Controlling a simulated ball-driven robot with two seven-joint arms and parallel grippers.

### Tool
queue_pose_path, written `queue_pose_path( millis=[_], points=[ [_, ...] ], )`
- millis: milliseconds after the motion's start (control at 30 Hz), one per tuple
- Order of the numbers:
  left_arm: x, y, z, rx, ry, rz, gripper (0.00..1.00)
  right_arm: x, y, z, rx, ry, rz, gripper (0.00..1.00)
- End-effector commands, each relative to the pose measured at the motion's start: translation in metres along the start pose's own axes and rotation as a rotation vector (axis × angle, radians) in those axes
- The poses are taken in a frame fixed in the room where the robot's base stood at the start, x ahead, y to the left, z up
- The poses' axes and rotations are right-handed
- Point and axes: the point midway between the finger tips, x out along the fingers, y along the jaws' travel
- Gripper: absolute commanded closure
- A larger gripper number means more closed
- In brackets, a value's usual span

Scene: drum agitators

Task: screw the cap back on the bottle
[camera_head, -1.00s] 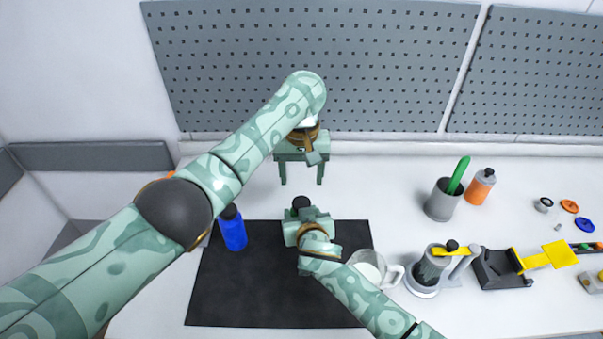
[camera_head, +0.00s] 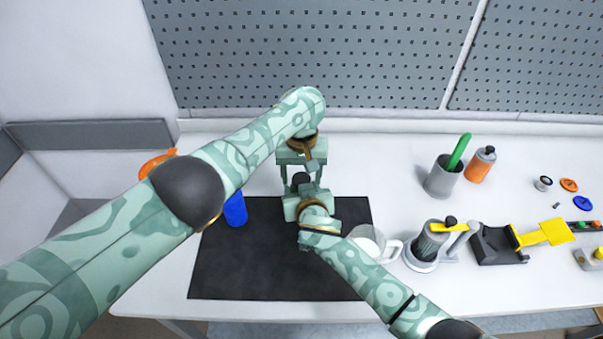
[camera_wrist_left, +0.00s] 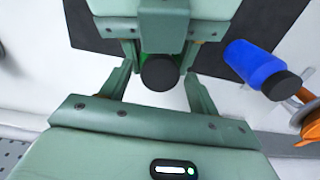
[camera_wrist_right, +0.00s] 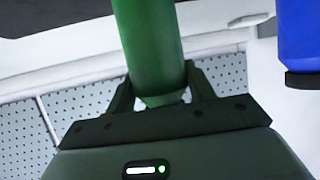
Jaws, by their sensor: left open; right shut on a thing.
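In the head view my right gripper (camera_head: 306,200) hides most of the bottle. A black cap (camera_head: 301,179) shows just beyond it. In the left wrist view the black cap (camera_wrist_left: 160,72) is at the bottle's top end, with a sliver of green (camera_wrist_left: 144,58) behind it. I cannot tell how firmly it is seated. My left gripper (camera_head: 301,183) is open, its fingers on either side of the cap with gaps.
A blue bottle (camera_head: 236,211) with a black cap (camera_wrist_left: 282,85) stands left, partly behind my left arm. The black mat (camera_head: 240,270) is mostly clear. To the right are a clear jug (camera_head: 367,243), a grey cup (camera_head: 442,178), an orange bottle (camera_head: 481,165) and a yellow-handled device (camera_head: 430,245).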

Motion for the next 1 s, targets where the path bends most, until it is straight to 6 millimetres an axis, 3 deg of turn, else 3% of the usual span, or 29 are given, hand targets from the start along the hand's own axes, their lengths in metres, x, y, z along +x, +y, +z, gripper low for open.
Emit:
queue_pose_path(
  millis=[167, 300, 333, 567, 800, 1000],
  points=[
    [-0.0004, 0.0001, -0.0001, 0.0, 0.0, 0.0, 0.42, 0.0, -0.0002, -0.0007, 0.0, 0.001, 0.0, 1.0],
    [-0.0004, 0.0001, -0.0001, 0.0, 0.0, 0.0, 0.81, 0.0, -0.0002, -0.0006, 0.0, 0.001, 0.0, 1.0],
    [-0.0005, 0.0001, -0.0001, 0.0, 0.0, 0.0, 0.85, 0.0, -0.0002, -0.0006, 0.0, 0.001, 0.0, 1.0],
    [-0.0004, 0.0003, 0.0, 0.044, 0.0, 0.001, 0.86, 0.0, -0.0002, -0.0006, 0.0, 0.001, 0.0, 1.0],
    [-0.0002, 0.0005, 0.0001, 0.454, 0.0, 0.002, 0.86, -0.0001, -0.0002, -0.0005, 0.0, 0.001, 0.0, 1.0],
    [0.0, 0.0001, 0.0001, 0.556, -0.001, 0.0, 0.86, -0.0001, -0.0002, -0.0004, 0.0, 0.001, 0.0, 1.0]
  ],
)
